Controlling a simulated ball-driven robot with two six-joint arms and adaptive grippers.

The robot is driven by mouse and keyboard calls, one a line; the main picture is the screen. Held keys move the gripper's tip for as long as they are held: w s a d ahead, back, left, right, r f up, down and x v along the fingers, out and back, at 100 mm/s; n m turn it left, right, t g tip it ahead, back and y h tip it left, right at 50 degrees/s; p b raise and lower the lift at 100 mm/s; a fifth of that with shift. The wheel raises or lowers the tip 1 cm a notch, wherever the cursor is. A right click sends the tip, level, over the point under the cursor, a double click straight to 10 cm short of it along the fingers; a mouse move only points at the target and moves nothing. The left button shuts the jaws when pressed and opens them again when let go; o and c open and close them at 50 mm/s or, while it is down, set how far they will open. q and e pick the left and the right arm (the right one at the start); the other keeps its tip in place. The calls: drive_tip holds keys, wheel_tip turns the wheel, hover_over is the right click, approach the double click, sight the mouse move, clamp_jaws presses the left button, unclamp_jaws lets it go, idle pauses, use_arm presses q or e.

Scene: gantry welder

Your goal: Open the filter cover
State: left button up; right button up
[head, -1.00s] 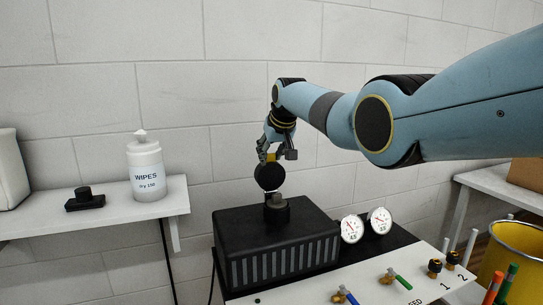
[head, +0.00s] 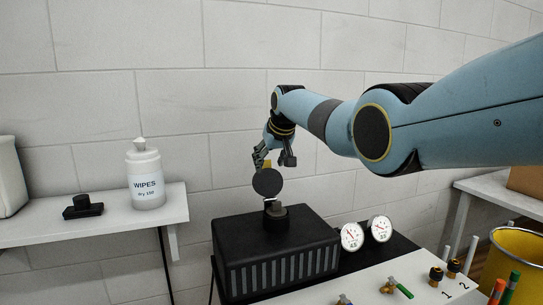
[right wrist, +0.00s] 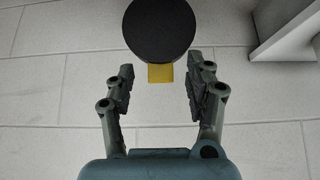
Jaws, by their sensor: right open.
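The filter cover is a round black disc (head: 267,183) with a yellow tab (head: 267,163) on its upper edge. It stands raised, roughly upright, above the short black neck (head: 275,213) on top of the black filter box (head: 275,250). My right gripper (head: 273,158) is just above and behind the disc, with its fingers apart. In the right wrist view the disc (right wrist: 160,30) and its yellow tab (right wrist: 160,73) lie ahead of the open fingers (right wrist: 160,78). A gap shows on both sides of the tab, and nothing is gripped. My left gripper is not in view.
Two dial gauges (head: 352,236) stand right of the box. A white panel (head: 425,288) with valves is in front. A shelf (head: 100,228) at left holds a wipes bottle (head: 146,178) and a black item (head: 82,208). A yellow bin (head: 518,262) stands at right.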

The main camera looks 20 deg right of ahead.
drive_tip(key=v, duration=1.2)
